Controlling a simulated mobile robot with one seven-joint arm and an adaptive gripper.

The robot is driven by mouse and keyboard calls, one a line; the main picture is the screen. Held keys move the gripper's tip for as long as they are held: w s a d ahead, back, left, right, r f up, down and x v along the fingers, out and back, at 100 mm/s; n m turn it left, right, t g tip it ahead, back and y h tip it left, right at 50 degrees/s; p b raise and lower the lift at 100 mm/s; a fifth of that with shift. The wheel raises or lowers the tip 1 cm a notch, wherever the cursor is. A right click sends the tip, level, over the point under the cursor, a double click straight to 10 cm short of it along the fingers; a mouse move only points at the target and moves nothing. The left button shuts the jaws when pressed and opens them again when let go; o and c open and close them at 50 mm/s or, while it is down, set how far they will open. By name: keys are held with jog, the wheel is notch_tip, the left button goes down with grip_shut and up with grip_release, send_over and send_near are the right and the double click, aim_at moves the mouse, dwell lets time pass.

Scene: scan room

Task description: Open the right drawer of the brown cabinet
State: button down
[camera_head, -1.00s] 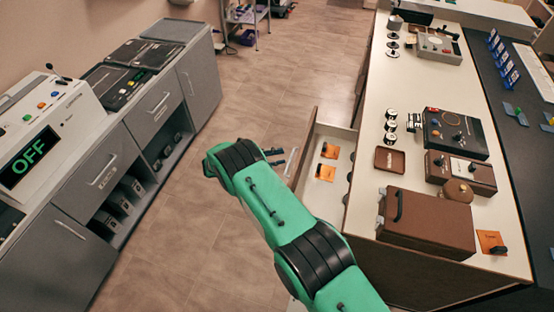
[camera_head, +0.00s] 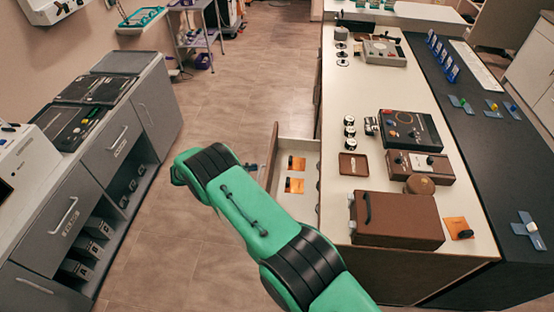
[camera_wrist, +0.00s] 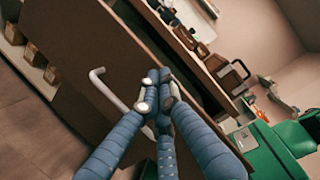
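The brown cabinet is the long island with a pale top (camera_head: 335,105). Its drawer (camera_head: 308,210) stands pulled out on the left side, with two orange pads inside; its brown front (camera_head: 272,155) faces left. My green arm reaches toward this front, and my gripper is mostly hidden behind the arm in the head view. In the wrist view my gripper (camera_wrist: 160,82) has its blue fingers drawn together at the tips, close beside the pale bar handle (camera_wrist: 103,90) on the brown drawer front (camera_wrist: 110,45). Whether the fingers touch the handle is unclear.
Grey cabinets (camera_head: 75,215) line the left wall, with open floor (camera_head: 215,110) between them and the island. A brown case (camera_head: 400,222), a small brown tray (camera_head: 353,165) and a black device (camera_head: 410,130) stand on the island top. A shelf cart (camera_head: 195,40) stands at the back.

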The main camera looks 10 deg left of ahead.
jog(key=w+d+r+m+g+y+p, duration=0.2)
jog(key=d+r+m+g+y, duration=0.25)
jog(key=m, duration=0.55)
jog(key=w+d+r+m+g+y+p, duration=0.15)
jog(key=d+m+g+y, duration=0.25)
jog(key=d+m+y, duration=0.4)
jog(key=w+d+f+n+t+y+p, duration=0.1)
jog(key=w+d+f+n+y+p, duration=0.1)
jog(key=n, duration=1.4)
jog(key=w+d+f+n+t+y+p, duration=0.1)
jog(key=w+d+n+y, duration=0.3)
jog(key=n, duration=1.3)
jog(key=w+t+y+p, duration=0.1)
jog(key=w+y, duration=0.2)
jog(key=shift+f+p, duration=0.35)
jog(key=shift+f, duration=0.05)
jog(key=shift+f+t, duration=0.15)
jog(key=shift+t, duration=0.1)
